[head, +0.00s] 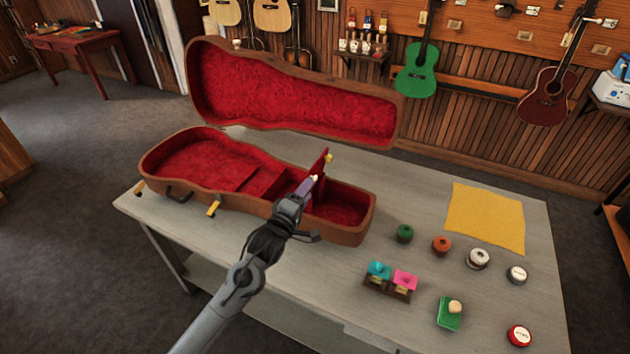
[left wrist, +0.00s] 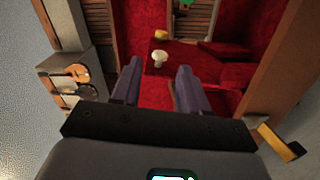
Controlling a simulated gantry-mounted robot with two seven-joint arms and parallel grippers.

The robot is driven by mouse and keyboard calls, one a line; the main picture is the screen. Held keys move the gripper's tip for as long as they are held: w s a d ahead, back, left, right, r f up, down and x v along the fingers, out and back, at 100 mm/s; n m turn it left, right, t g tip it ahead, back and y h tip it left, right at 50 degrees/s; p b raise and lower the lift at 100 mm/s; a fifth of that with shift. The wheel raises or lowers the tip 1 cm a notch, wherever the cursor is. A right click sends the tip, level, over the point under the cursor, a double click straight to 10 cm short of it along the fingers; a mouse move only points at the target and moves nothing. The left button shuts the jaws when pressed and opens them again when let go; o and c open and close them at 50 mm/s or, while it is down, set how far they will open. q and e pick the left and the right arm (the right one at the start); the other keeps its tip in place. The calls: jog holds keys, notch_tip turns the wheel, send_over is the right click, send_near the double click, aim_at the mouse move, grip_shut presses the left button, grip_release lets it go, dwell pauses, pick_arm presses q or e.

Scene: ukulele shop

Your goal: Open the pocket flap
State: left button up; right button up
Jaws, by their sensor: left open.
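The ukulele case (head: 340,234) lies open on the table, lined in red. Its pocket flap (head: 321,161) is a small red panel that stands raised, close to upright, above the inner compartments. A pale knob (left wrist: 158,58) shows just ahead of my fingertips in the left wrist view, with a yellow piece (left wrist: 161,35) beyond it. My left gripper (head: 307,186) is open over the case's near side, its purple fingers apart with nothing gripped. It also shows in the left wrist view (left wrist: 158,70). The gripper hides part of the flap's lower edge. My right gripper is out of view.
The case lid (head: 290,95) stands open behind.

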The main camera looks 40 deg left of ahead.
aim_at(315, 179)
pick_arm(q)
jog(key=x, duration=0.6)
jog(key=shift+w, duration=0.35)
grip_shut()
